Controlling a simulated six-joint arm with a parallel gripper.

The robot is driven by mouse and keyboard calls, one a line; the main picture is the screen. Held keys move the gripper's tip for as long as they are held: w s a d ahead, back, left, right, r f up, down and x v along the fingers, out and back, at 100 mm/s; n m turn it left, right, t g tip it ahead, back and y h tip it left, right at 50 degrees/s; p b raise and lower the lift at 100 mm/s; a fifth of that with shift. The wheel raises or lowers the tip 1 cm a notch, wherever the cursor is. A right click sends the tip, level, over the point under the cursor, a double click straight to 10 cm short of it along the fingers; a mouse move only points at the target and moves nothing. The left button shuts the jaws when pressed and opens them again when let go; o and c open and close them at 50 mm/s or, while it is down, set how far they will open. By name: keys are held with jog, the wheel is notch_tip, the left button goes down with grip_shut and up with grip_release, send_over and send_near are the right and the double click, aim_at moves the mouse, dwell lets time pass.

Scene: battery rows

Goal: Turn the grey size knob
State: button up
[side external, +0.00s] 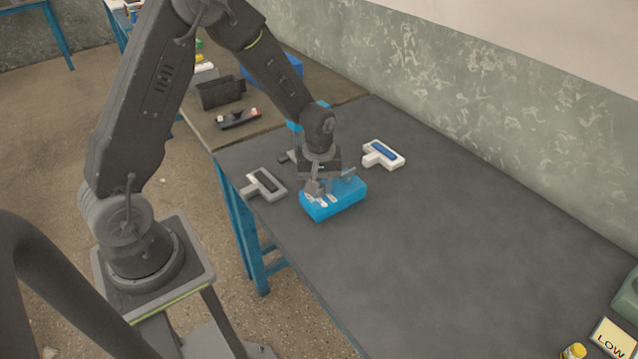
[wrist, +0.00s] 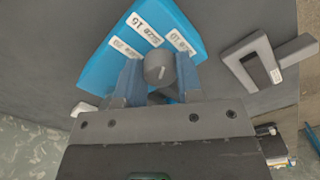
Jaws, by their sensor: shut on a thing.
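The grey size knob (wrist: 158,68) is round, with a short pale line on its top. It stands on a blue box (wrist: 108,66) with several white labels; the middle one (wrist: 146,30) seems to read SIZE 16. My gripper (wrist: 159,76) is shut on the knob, one finger on each side. The knob's line is nearly upright in the wrist view. In the side external view my gripper (side external: 320,187) is down at the blue box (side external: 337,204) and hides the knob.
A grey T-shaped holder (side external: 264,185) lies left of the box, and a white one with a blue insert (side external: 383,155) lies behind it to the right. A black tray (side external: 220,92) sits on the brown table beyond. The dark table's front right is mostly clear.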

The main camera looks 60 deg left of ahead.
jog(key=n, duration=0.4)
jog(key=shift+n, duration=0.4)
dwell(0.4)
jog(key=o, duration=0.9)
notch_tip(320, 180, up, 14)
jog(key=shift+f, duration=0.1)
